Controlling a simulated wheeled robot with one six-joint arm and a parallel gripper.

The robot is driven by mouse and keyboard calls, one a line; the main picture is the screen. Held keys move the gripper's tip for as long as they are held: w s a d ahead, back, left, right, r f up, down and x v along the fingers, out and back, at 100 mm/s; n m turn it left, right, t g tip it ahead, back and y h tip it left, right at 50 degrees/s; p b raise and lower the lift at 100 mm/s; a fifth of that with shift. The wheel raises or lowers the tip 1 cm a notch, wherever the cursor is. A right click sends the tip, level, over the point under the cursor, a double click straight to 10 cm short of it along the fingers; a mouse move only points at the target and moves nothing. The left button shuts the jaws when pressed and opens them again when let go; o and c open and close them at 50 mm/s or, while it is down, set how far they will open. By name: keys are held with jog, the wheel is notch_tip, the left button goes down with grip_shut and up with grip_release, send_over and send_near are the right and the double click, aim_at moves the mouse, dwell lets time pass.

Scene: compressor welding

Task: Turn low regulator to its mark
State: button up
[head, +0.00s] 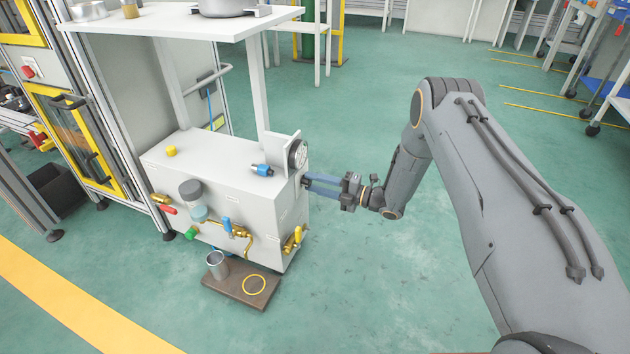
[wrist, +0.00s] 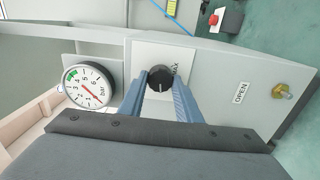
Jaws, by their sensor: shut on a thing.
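The regulator knob (wrist: 160,78) is black and round with a pale pointer line, on a light plate on the cabinet's side. My gripper (wrist: 161,86) has its two blue fingers shut on either side of the knob in the wrist view. In the head view my gripper (head: 307,184) reaches the cabinet's right side from the right, where the knob is mostly hidden. A round white gauge (wrist: 88,84) marked bar, with a red needle and a green band, sits left of the knob. The gauge also shows in the head view (head: 298,153). The mark is partly covered by the fingers.
The cabinet (head: 225,165) carries a shelf above and brass valves with coloured handles on its front. A small brown platform (head: 222,284) with a metal cup (head: 216,264) lies on the floor before it. An OPEN label (wrist: 241,92) and a brass fitting (wrist: 281,90) are right of the knob.

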jog(key=n+p, duration=0.3)
jog(key=n, duration=0.4)
jog(key=shift+f, duration=0.1)
dwell(0.5)
jog(key=o, duration=1.1)
jog(key=shift+c, duration=0.2)
jog(key=p+v, duration=0.1)
jog(key=v, duration=0.6)
jog(key=shift+s+d+p, duration=0.15)
jog(key=shift+d+p, duration=0.15)
jog(key=shift+d, duration=0.05)
